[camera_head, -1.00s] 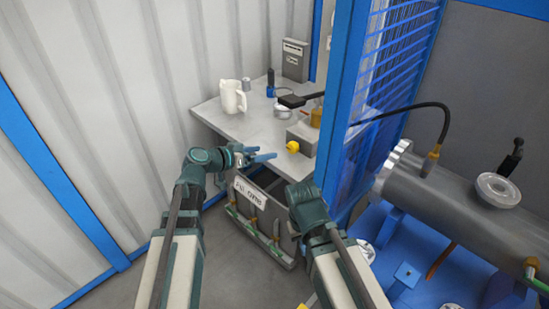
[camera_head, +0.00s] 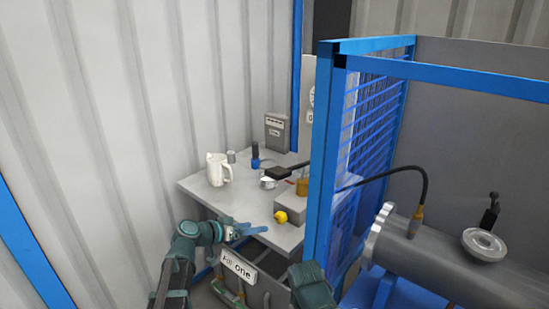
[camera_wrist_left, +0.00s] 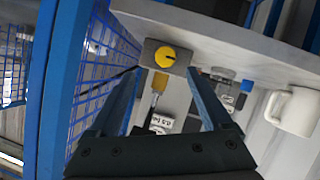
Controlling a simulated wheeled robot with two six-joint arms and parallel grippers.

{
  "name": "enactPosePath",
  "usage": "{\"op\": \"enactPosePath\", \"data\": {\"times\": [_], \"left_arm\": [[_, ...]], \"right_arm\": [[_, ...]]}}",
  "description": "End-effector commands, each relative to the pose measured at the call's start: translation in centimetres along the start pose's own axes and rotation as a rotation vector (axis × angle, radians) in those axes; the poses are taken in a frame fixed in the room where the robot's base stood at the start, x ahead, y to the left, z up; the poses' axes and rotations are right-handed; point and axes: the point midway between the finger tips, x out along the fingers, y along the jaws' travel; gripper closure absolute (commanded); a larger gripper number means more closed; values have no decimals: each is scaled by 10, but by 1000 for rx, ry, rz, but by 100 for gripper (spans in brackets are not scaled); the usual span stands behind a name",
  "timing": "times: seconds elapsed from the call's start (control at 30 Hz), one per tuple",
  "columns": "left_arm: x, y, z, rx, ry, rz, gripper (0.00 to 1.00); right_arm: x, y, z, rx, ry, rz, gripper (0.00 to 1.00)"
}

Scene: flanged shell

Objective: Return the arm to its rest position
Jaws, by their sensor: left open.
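My left gripper (camera_head: 248,231) is open and empty, its blue fingers pointing right over the labelled tool box at the front of the grey table (camera_head: 262,206). In the left wrist view its two fingers (camera_wrist_left: 162,85) are spread wide, with the table and the grey box with a yellow knob beyond them. My left arm comes up from the lower left. My right arm shows only as a dark green part at the bottom middle; its fingers are not visible.
A white jug (camera_head: 218,170), a grey box with a yellow knob (camera_head: 290,208) and small items stand on the table. A blue-framed mesh guard (camera_head: 324,150) rises to the right, beside a grey flanged shell (camera_head: 435,250). A ribbed white wall is left.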

Motion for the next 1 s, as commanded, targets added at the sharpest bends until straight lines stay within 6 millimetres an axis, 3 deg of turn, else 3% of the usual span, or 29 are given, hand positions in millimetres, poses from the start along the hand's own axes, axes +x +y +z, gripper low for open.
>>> {"op": "enactPosePath", "data": {"times": [0.13,0.23,0.33,0.5,0.73,0.8,1.0], "left_arm": [[18,52,58,-11,-233,33,17],[20,91,118,-25,-484,7,17],[8,114,168,-36,-703,-76,17],[-24,130,217,-39,-949,-269,17],[-70,137,246,-21,-1123,-567,17],[-79,142,227,-28,-1126,-584,17],[-94,155,192,-28,-1124,-581,17]], "right_arm": [[0,0,0,0,0,0,100],[0,0,0,0,0,0,100],[0,0,0,0,0,0,100],[0,0,0,0,0,0,100],[0,0,0,0,0,0,100],[-21,2,1,0,0,0,100],[-62,6,4,0,0,0,100]]}}
